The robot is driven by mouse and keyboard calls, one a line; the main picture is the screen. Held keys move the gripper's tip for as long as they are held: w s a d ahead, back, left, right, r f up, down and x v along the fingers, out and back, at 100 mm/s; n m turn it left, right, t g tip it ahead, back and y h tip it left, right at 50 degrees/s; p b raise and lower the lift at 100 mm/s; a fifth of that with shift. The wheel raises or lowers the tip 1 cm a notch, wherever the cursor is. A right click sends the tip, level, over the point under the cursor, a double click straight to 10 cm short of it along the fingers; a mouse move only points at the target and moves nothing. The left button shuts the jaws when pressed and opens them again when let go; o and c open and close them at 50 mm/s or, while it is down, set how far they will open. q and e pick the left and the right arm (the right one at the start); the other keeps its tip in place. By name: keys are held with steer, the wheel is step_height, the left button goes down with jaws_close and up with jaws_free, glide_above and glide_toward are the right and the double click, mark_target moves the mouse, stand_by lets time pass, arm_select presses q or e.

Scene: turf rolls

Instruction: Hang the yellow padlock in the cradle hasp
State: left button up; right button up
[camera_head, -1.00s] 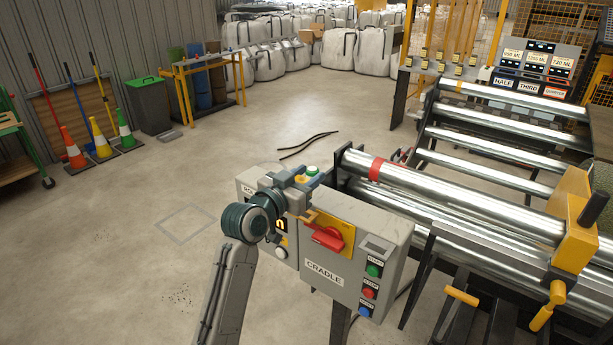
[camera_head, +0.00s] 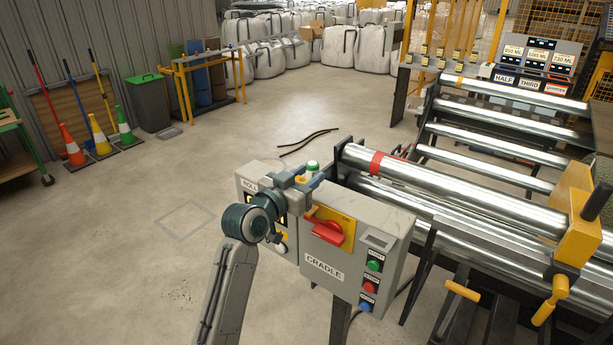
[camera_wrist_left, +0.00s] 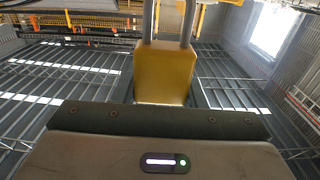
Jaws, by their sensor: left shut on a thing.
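The yellow padlock (camera_wrist_left: 165,75) stands upright in the left wrist view, body just beyond the gripper edge and grey shackle legs pointing up; the shackle top is cut off. My left gripper (camera_head: 303,184) is shut on the padlock. In the head view it is beside the upper left edge of the CRADLE box (camera_head: 387,232), and the padlock is mostly hidden or too small to make out. The box front carries a red switch handle (camera_head: 326,232) on a yellow plate (camera_head: 347,227). A small orange tab beside the handle, close to the gripper, may be the hasp; contact cannot be told.
A second box labelled ROLL (camera_head: 250,184) stands behind my left arm. A green button (camera_head: 313,166) shows just beyond the gripper. Steel rollers (camera_head: 440,185) fill the right side. Green, red and blue buttons line the CRADLE box. Open floor lies left.

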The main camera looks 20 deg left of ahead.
arm_select(q)
steer(key=shift+f+b, duration=1)
steer(key=shift+f, duration=0.5)
steer(key=o, duration=1.1)
steer(key=shift+s, duration=0.1)
steer(key=shift+s+a+f, duration=0.1)
steer(key=shift+s+a, duration=0.1)
steer(key=shift+s, duration=0.2)
steer(key=b+v, duration=0.3)
steer(key=v, duration=0.6)
steer(key=shift+s, duration=0.35)
steer(key=shift+a, duration=0.1)
